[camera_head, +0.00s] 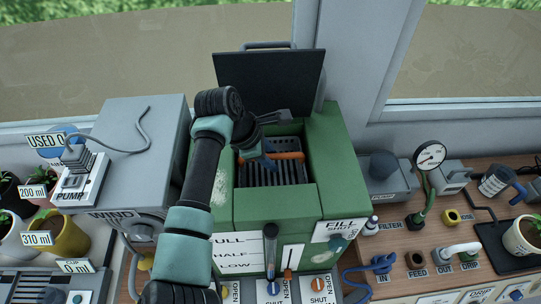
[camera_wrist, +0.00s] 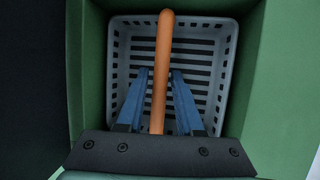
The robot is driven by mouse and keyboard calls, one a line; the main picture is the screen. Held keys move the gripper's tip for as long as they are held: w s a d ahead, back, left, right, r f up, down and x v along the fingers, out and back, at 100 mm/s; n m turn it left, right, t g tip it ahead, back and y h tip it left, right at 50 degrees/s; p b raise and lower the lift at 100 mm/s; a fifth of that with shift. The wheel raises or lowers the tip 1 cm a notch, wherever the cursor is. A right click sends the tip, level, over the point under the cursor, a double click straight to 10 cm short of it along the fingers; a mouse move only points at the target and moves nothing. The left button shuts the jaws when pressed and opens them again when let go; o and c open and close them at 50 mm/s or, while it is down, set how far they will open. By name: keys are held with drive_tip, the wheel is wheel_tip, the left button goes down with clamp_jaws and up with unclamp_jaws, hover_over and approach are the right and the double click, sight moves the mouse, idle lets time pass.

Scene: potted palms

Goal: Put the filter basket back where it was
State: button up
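The filter basket (camera_head: 283,176) is a grey slotted basket with an orange handle (camera_head: 287,156). It sits inside the open green tank (camera_head: 262,208), below the raised black lid (camera_head: 268,82). In the wrist view the basket (camera_wrist: 229,62) fills the opening, and its handle (camera_wrist: 163,60) runs across the middle. My gripper (camera_wrist: 161,72) is open, with one blue finger on each side of the handle. A gap shows between the handle and each finger. In the head view my gripper (camera_head: 268,162) reaches over the tank, and the arm hides part of its left side.
A grey box marked WIND (camera_head: 125,140) stands left of the tank. A wooden bench with a gauge (camera_head: 430,155), hoses and a potted plant (camera_head: 525,235) lies to the right.

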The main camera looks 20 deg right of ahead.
drive_tip(key=shift+o, duration=0.6)
drive_tip(key=shift+r, duration=0.25)
drive_tip(key=b+v, duration=0.2)
drive_tip(key=v, duration=1)
drive_tip(key=shift+d, duration=0.1)
